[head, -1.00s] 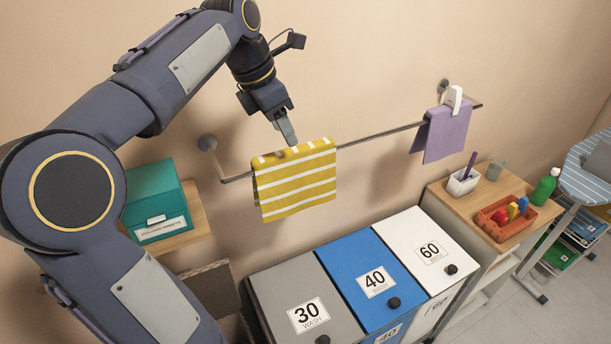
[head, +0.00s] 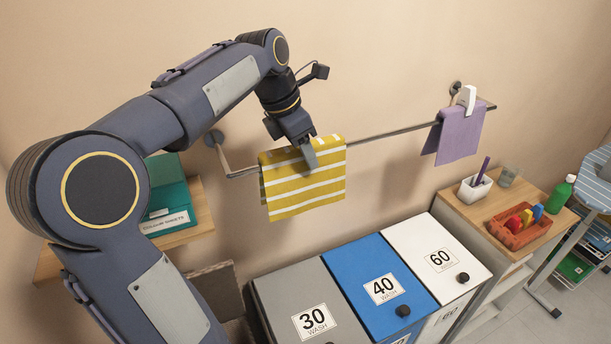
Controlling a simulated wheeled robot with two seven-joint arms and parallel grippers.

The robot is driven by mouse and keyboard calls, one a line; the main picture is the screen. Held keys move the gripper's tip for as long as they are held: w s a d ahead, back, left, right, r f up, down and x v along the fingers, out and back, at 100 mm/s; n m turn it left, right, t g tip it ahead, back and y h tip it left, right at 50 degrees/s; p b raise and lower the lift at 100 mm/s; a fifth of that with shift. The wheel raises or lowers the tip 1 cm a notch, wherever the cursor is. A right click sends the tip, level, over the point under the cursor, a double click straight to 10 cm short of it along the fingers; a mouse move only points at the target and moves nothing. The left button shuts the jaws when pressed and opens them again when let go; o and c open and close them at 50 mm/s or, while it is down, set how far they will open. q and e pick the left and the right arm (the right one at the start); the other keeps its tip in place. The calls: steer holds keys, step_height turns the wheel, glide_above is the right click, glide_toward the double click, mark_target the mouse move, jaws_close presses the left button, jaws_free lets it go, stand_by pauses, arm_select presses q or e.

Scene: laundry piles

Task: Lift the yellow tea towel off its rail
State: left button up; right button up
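The yellow tea towel with white stripes (head: 300,190) hangs folded over the left part of the metal rail (head: 385,132) on the wall. My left gripper (head: 309,160) points down at the towel's top edge, with a finger in front of the cloth. I cannot tell whether its fingers are apart or closed on the cloth, since only one finger side shows clearly. My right gripper is not in view.
A purple cloth (head: 458,135) with a white clip (head: 466,98) hangs at the rail's right end. Lidded bins marked 30 (head: 290,280), 40 (head: 360,262) and 60 (head: 425,235) stand below. A teal box (head: 170,200) sits on a wooden shelf at left.

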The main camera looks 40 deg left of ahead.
arm_select(q)
steer(key=c, duration=0.9)
step_height(320, 180, up, 3)
steer(key=p, duration=0.3)
steer(key=shift+r+p, duration=0.3)
steer(key=shift+r, duration=0.85)
step_height(320, 180, up, 11)
steer(key=shift+f, duration=0.15)
